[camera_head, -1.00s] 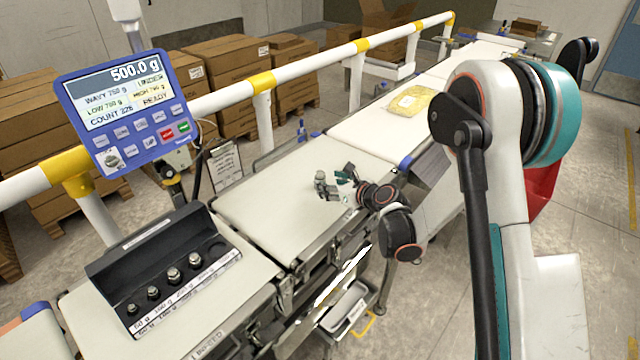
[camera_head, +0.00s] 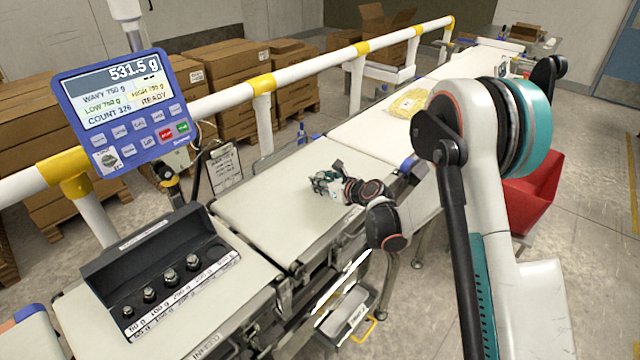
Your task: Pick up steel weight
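My gripper (camera_head: 326,183) is low over the checkweigher's weighing belt (camera_head: 260,212), reaching in from the right. In the earlier frame a small steel weight stands on this belt just left of the fingers. The gripper now covers that spot, and I cannot make out the weight clearly. The fingers are too small and overlapped to show whether they are open or shut. The display (camera_head: 112,98) reads 531.5 g.
A black case (camera_head: 150,248) with several smaller steel weights stands at the front left. A yellow packet (camera_head: 408,103) lies on the farther belt. A white and yellow rail (camera_head: 225,92) runs behind, with cardboard boxes (camera_head: 225,75) beyond. A red bin (camera_head: 532,190) is at right.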

